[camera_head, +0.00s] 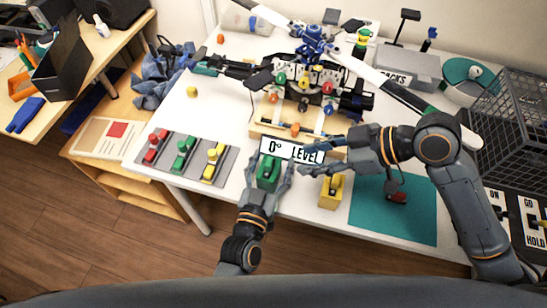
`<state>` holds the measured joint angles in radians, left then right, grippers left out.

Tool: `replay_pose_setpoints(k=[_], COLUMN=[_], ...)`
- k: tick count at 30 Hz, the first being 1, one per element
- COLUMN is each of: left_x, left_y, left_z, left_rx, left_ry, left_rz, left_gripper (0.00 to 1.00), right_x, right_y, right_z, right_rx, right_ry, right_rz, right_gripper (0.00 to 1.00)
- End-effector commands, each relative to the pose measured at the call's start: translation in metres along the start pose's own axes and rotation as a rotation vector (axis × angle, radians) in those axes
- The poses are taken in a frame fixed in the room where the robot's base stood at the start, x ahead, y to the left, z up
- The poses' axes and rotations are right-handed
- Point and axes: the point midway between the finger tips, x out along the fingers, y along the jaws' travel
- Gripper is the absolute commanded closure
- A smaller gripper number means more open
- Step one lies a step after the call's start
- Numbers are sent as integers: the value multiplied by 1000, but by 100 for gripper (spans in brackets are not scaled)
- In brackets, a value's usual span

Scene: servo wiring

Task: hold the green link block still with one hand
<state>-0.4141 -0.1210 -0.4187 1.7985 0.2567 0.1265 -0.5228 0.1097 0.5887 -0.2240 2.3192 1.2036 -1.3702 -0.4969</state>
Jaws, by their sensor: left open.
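The green link block (268,172) stands near the front edge of the white table, just in front of the "0° LEVEL" sign (291,151). My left gripper (268,179) reaches up from below with its fingers open on either side of the block. I cannot tell whether either finger touches it. My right gripper (312,158) comes in from the right, to the right of the green block and in front of the sign's right end. Its fingers are spread and nothing shows between them.
A yellow block (330,192) stands below my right gripper. A drone-like frame (312,85) with propellers sits behind the sign on a wooden stand. A grey board (168,163) with red, green and yellow pieces lies left. A teal mat (410,220) and wire basket (512,110) are right.

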Motion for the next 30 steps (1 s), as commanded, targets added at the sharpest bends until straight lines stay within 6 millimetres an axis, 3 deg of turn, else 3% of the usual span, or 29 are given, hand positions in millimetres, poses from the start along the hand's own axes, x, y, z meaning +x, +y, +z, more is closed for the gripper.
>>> replay_pose_setpoints(k=[4, 14, 23, 30], left_x=[10, 13, 12, 12], left_y=[0, 0, 0, 0], left_z=[0, 0, 0, 0], left_rx=[-1, 0, 0, 0], left_ry=[0, -1, 0, 0], left_rz=[-1, 0, 0, 0], left_gripper=[32, 34, 95, 98], right_x=[0, 0, 0, 0], right_y=[0, 0, 0, 0], right_z=[0, 0, 0, 0], right_rx=[0, 0, 0, 0], right_ry=[0, 0, 0, 0], right_rz=[0, 0, 0, 0], right_gripper=[62, 62, 62, 62])
